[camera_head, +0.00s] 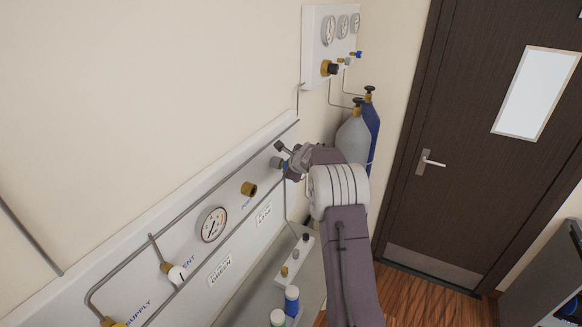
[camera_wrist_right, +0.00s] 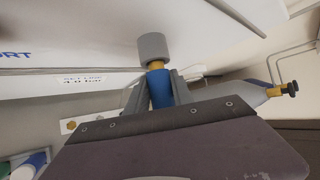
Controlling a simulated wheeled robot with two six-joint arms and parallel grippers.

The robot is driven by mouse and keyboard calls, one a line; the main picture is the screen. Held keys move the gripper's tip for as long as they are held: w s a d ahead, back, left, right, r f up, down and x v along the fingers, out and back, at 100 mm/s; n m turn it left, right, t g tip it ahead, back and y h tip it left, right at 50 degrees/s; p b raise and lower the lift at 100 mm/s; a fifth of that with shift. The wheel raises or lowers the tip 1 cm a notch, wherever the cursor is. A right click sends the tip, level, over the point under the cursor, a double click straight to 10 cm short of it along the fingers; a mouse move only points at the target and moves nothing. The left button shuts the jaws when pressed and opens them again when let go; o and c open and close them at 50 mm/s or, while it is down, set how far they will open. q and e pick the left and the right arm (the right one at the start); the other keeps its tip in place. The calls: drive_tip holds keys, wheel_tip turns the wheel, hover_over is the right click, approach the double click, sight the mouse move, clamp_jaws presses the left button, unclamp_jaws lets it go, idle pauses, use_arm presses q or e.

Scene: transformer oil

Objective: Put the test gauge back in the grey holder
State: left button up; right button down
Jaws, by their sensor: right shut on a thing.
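My right gripper (camera_head: 288,166) reaches the wall panel at its far right part. In the right wrist view, the gripper (camera_wrist_right: 161,90) is shut on a blue body with a brass neck, which I take as the test gauge (camera_wrist_right: 160,88). A grey cylinder, which looks like the grey holder (camera_wrist_right: 151,46), is right at the brass end and lines up with it. The grey holder also shows small on the panel in the head view (camera_head: 276,162). I cannot tell whether the brass end is inside it. My left gripper is not in view.
The panel carries a fixed dial gauge (camera_head: 213,224), a brass port (camera_head: 249,188) and pipes. Gas cylinders (camera_head: 354,138) stand behind my arm, near the door (camera_head: 470,130).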

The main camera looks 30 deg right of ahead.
drive_tip(key=shift+w+a+r, duration=0.1)
drive_tip(key=shift+w+a, duration=0.15)
drive_tip(key=shift+w, duration=0.1)
drive_tip(key=c, duration=1)
unclamp_jaws()
drive_tip(key=shift+a, duration=0.1)
drive_tip(key=shift+c, duration=0.2)
drive_tip(key=shift+s+r, duration=0.2)
drive_tip(key=shift+s, duration=0.15)
drive_tip(key=b+v, duration=0.3)
drive_tip(key=v, duration=0.5)
